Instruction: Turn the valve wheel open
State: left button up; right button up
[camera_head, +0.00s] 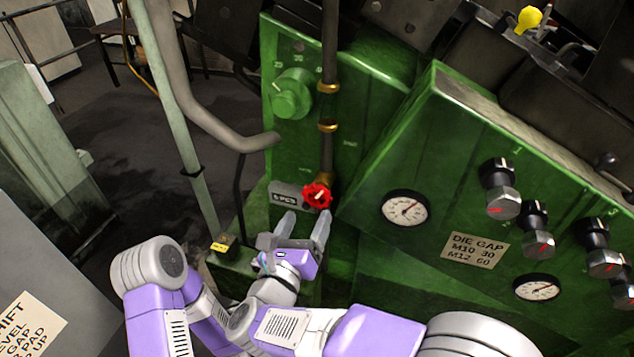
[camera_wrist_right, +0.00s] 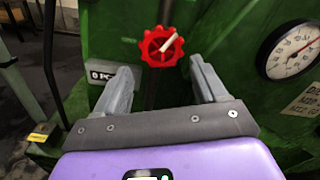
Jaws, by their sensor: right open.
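The red valve wheel (camera_head: 317,196) sits at the lower end of a vertical pipe on the green machine's front panel. It also shows in the right wrist view (camera_wrist_right: 161,46), with a pale mark across its hub. My right gripper (camera_head: 304,222) is open and empty just below the wheel, its two fingers pointing up at it. In the right wrist view the fingers (camera_wrist_right: 163,82) are spread wide, with the wheel beyond their tips and between them. No contact with the wheel is visible. My left gripper is not in view.
A green knob (camera_head: 291,95) is on the panel above left of the wheel. A slanted green console with a gauge (camera_head: 404,207), several black knobs and a "DIE GAP" label (camera_head: 474,250) stands close on the right. A grey curved pipe (camera_head: 190,100) is at the left.

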aim_at(316, 198)
jog(key=shift+w+d+r+m, duration=0.15)
jog(key=shift+w+r+m, duration=0.2)
jog(key=shift+w+m, duration=0.15)
jog(key=shift+x, duration=3.1)
jog(key=shift+d, duration=0.1)
jog(key=c, duration=0.7)
